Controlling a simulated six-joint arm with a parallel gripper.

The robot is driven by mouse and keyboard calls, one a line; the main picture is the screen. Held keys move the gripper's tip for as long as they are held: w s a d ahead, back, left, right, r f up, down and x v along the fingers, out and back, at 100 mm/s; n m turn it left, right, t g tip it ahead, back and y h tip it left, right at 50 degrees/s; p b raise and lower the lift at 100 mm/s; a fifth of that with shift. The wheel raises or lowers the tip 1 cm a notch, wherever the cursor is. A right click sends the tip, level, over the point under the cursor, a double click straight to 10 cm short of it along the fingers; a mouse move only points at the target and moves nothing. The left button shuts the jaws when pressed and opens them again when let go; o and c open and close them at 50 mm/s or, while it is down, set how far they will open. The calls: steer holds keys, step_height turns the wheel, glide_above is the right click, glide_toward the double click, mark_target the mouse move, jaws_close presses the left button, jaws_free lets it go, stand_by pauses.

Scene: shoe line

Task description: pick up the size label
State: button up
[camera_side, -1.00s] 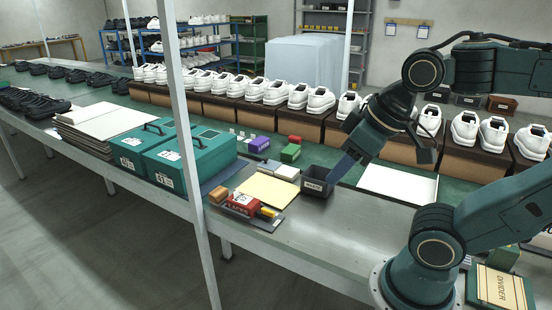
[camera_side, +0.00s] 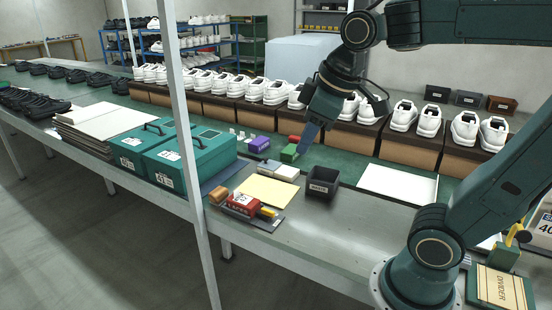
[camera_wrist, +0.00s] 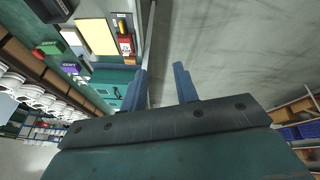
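A white card with a blue patch and "40" (camera_side: 543,226), which looks like the size label, stands at the right edge of the side view, partly cut off. It does not show in the wrist view. My gripper (camera_side: 304,148) is far to its left, angled down over the bench near a green block (camera_side: 289,153). In the wrist view my gripper (camera_wrist: 162,82) has its two blue fingers apart with nothing between them.
A dark bin (camera_side: 322,184), pale boxes (camera_side: 286,173), a yellow sheet (camera_side: 268,190) and a red box (camera_side: 242,203) are near my gripper. Teal cases (camera_side: 190,162) stand left. A divider box (camera_side: 500,290) is by my base. White shoes on boxes (camera_side: 390,143) line the back.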

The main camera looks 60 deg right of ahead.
steer(key=w+d+f+n+g, duration=0.15)
steer(key=w+d+n, duration=0.25)
steer(key=w, duration=0.6)
steer(key=w+d+f+n+g, duration=0.1)
steer(key=w+d+f+n, duration=0.15)
steer(key=w, duration=0.75)
steer(key=w+d+f+n+g, duration=0.1)
steer(key=w+d+f+n, duration=0.3)
steer(key=f, duration=0.4)
steer(key=w+d+f+n+g, duration=0.1)
steer(key=w+d+f+n, duration=0.3)
steer(key=w+d+f, duration=0.2)
step_height(320, 180, down, 2)
steer(key=w, duration=0.2)
steer(key=shift+w+d+f, duration=0.2)
steer(key=shift+w+d, duration=0.05)
steer(key=shift+w, duration=0.05)
steer(key=shift+f, duration=0.1)
glide_above(237, 191)
steer(key=shift+w+f, duration=0.1)
steer(key=shift+f, duration=4.1)
